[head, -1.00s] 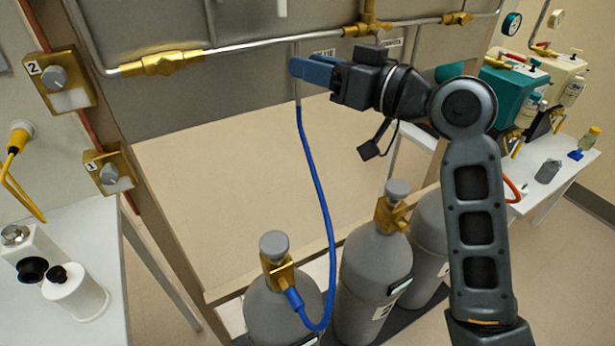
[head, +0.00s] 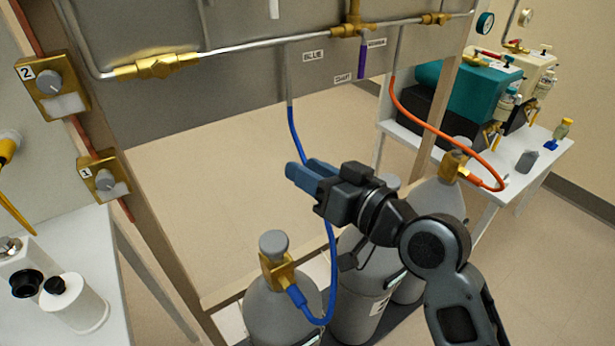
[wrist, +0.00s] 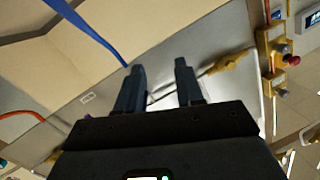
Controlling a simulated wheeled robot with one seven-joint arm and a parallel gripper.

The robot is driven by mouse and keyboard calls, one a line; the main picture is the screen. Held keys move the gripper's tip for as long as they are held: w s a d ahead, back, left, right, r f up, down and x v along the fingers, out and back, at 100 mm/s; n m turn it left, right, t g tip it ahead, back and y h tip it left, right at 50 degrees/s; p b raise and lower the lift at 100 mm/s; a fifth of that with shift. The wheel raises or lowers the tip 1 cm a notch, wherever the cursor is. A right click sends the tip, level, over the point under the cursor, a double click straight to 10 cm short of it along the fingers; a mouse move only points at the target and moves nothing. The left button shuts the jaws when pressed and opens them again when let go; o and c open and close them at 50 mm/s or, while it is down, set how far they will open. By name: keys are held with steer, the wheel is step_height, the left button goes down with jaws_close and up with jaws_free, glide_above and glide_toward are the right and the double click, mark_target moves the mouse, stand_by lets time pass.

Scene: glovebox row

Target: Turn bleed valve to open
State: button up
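No part is legibly marked as the bleed valve, so I cannot tell for certain which it is. A brass tee fitting (head: 350,30) sits on the panel pipe, with a short purple piece (head: 362,58) hanging below it. A brass valve body (head: 158,66) is further left on the pipe. My gripper (head: 303,172) is below the panel, apart from these fittings, its fingers pointing left. In the wrist view, my gripper (wrist: 158,78) shows two separated blue fingers with nothing between them. The blue hose (head: 295,128) passes behind my gripper in the head view.
Grey cylinders (head: 270,308) with grey knobs stand below. An orange hose (head: 440,130) arcs to the right cylinder. Numbered knob boxes (head: 50,82) are at left. A white bench (head: 555,155) carries teal and cream units at right.

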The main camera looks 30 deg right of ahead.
steer(key=shift+s+a+f, duration=0.1)
steer(key=shift+s+f, duration=0.15)
stand_by(0.4)
